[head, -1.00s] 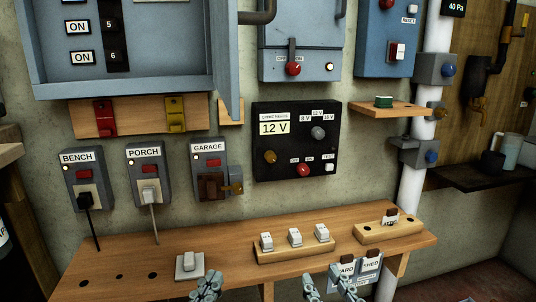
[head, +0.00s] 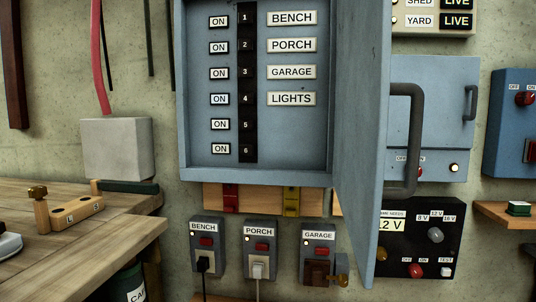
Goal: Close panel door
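The panel is a blue-grey box (head: 256,176) on the wall in the middle of the head view. Its door (head: 358,110) is hinged on the box's right side and stands wide open, jutting out toward me. A dark grey bar handle (head: 417,130) is on the door's right-hand face. Inside the box, a black strip (head: 247,80) numbered 1 to 6 has ON labels to its left, and BENCH, PORCH, GARAGE and LIGHTS labels to its right. Neither of my grippers shows in the head view now.
Below the box are a wooden board with red (head: 230,198) and yellow (head: 291,201) catches and the BENCH (head: 207,247), PORCH (head: 261,249) and GARAGE (head: 318,252) outlets. A black 12 V unit (head: 425,255) is behind the door's lower edge. A wooden bench (head: 120,235) stands at left.

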